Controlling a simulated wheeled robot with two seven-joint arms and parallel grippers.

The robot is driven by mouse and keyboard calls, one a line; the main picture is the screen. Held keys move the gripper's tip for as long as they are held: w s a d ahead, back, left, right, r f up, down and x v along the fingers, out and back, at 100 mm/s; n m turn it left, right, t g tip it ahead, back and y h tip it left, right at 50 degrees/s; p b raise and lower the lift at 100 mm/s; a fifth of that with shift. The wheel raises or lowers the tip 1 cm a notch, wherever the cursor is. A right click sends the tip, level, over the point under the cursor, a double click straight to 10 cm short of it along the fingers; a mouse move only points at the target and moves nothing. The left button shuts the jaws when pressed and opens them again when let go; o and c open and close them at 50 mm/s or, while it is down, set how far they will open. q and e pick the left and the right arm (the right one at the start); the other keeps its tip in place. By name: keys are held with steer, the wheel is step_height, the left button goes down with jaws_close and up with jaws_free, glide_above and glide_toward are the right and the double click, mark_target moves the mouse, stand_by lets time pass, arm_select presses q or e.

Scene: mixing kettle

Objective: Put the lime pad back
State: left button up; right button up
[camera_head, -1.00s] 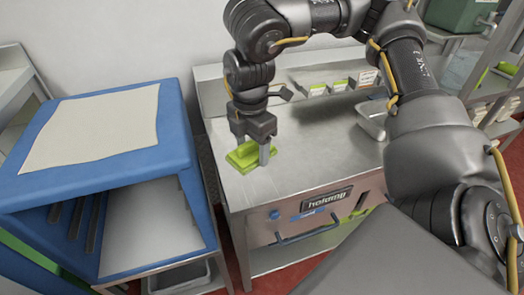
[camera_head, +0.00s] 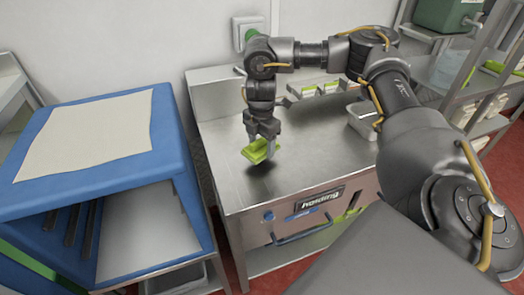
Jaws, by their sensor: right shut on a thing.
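The lime pad (camera_head: 257,152) is a small yellow-green pad in the head view, over the left part of the steel counter. My right gripper (camera_head: 263,147) points down and is shut on the lime pad. A dark shadow shows on the counter below the pad, and the pad looks raised a little above the top. The gripper's fingers partly hide the pad. My left gripper is not in view.
A blue cabinet (camera_head: 165,150) with a cream sheet (camera_head: 90,135) stands at left. Shelving (camera_head: 490,95) stands at right. The counter's front middle is clear.

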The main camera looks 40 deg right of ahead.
mark_target(262, 151)
steer(key=shift+w+d+f, duration=0.1)
steer(key=shift+d+f, duration=0.05)
steer(key=shift+f, duration=0.75)
steer(key=shift+d+f, duration=0.1)
steer(key=shift+f, duration=0.8)
steer(key=shift+a, duration=0.1)
steer(key=o, duration=1)
steer(key=shift+f, duration=0.1)
steer(key=shift+c, duration=0.2)
step_height(262, 151, up, 12)
steer(key=shift+r+p, duration=0.2)
steer(key=shift+p, duration=0.45)
